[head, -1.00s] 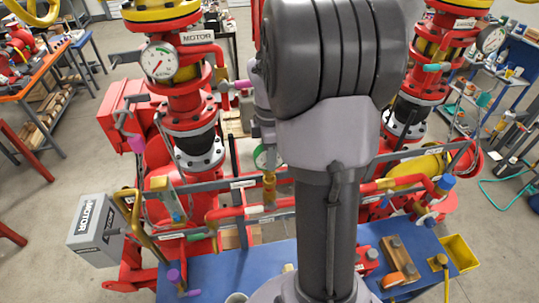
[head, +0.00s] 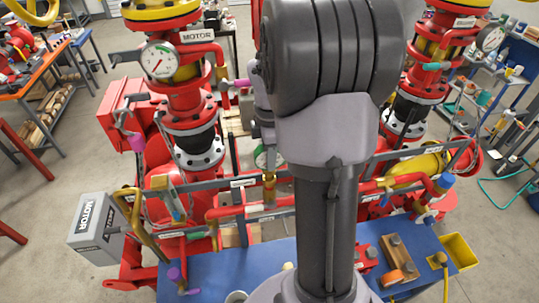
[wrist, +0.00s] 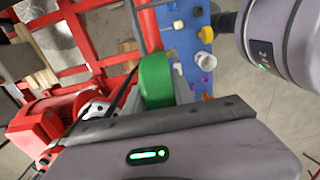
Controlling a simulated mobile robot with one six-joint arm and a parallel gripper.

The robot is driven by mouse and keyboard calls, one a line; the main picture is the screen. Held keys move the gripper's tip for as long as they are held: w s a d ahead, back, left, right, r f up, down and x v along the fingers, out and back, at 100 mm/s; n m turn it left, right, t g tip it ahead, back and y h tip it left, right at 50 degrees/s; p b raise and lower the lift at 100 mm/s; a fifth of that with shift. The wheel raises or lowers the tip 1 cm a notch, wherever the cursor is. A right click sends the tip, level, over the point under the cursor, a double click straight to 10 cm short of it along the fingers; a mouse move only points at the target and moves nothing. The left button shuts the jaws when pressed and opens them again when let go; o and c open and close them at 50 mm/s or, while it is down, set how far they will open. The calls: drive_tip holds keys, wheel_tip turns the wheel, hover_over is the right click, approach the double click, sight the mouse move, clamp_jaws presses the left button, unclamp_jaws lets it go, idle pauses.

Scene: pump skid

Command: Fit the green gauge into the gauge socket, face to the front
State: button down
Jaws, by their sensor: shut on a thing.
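The green gauge (head: 263,157) shows in the head view just left of my arm, its pale face toward the camera and its right part hidden. It stands upright directly above a brass fitting (head: 269,182) on the pipework, which looks like the gauge socket. I cannot tell whether the gauge is seated in it or just above it. In the wrist view the green gauge (wrist: 156,76) is seen as a green drum, held in my gripper (wrist: 155,96), which is shut on it. In the head view my arm hides the gripper's fingers.
A red pipe (head: 240,211) runs in front of the fitting. A larger white dial (head: 159,60) is on the left red column. The blue bench (head: 215,270) holds loose parts, with a yellow bin (head: 460,252) at its right. A grey motor box (head: 98,230) stands at left.

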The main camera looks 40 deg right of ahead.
drive_tip(key=shift+f+b, duration=0.95)
drive_tip(key=shift+f, duration=0.45)
drive_tip(key=c, duration=1)
unclamp_jaws()
drive_tip(key=shift+o, duration=0.2)
